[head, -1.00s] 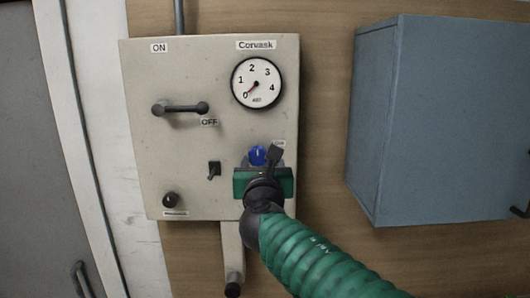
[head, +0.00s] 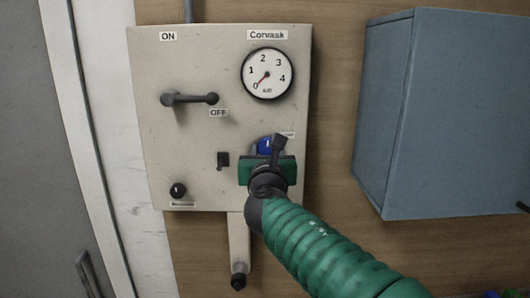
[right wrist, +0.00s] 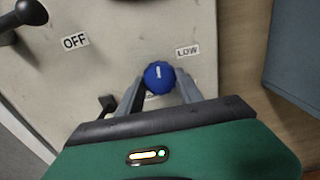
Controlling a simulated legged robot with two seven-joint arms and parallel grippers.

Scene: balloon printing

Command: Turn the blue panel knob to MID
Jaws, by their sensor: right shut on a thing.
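The blue knob (head: 264,147) sits on the right side of the beige panel (head: 180,130), below the round gauge. In the right wrist view the blue knob (right wrist: 159,77) shows a white mark near its top, and a LOW label (right wrist: 187,51) is at its upper right. My right gripper (head: 276,145) has its fingers on the knob, and in the right wrist view the two grey fingers (right wrist: 159,88) are on either side of it, shut on it. My green arm partly covers the knob and labels in the head view. My left gripper is not in view.
The gauge (head: 267,74) needle points near 0. A lever handle (head: 190,99) is at the upper left, a small black switch (head: 223,159) is left of the knob, and a black knob (head: 178,190) is lower left. A blue-grey cabinet (head: 440,120) stands to the right.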

